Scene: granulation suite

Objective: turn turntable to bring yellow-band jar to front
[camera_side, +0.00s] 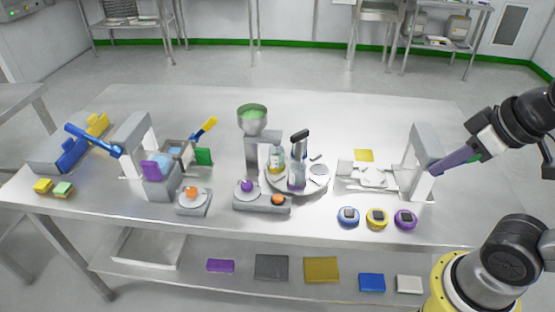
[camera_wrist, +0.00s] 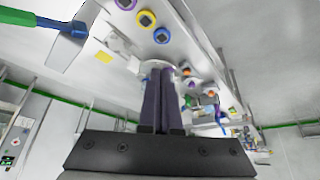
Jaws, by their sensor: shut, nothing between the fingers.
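The round grey turntable (camera_side: 316,187) stands mid-table in the side view, with several containers on it. A pale jar with a yellowish band (camera_side: 277,161) is at its left. A jar with a purple lower part (camera_side: 296,181) is at the near edge, and a dark-topped bottle (camera_side: 299,143) rises behind it. My gripper (camera_side: 435,171) is at the right, beside the grey gantry and well apart from the turntable. Its long dark-purple fingers are together and empty; in the wrist view the fingers (camera_wrist: 163,75) hide most of the turntable area.
The grey gantry (camera_side: 424,150) stands close to my gripper; its blue lever (camera_wrist: 62,27) shows in the wrist view. Blue (camera_side: 348,215), yellow (camera_side: 377,217) and purple (camera_side: 405,218) timers line the front edge. A hopper with green contents (camera_side: 252,117) stands left of the turntable.

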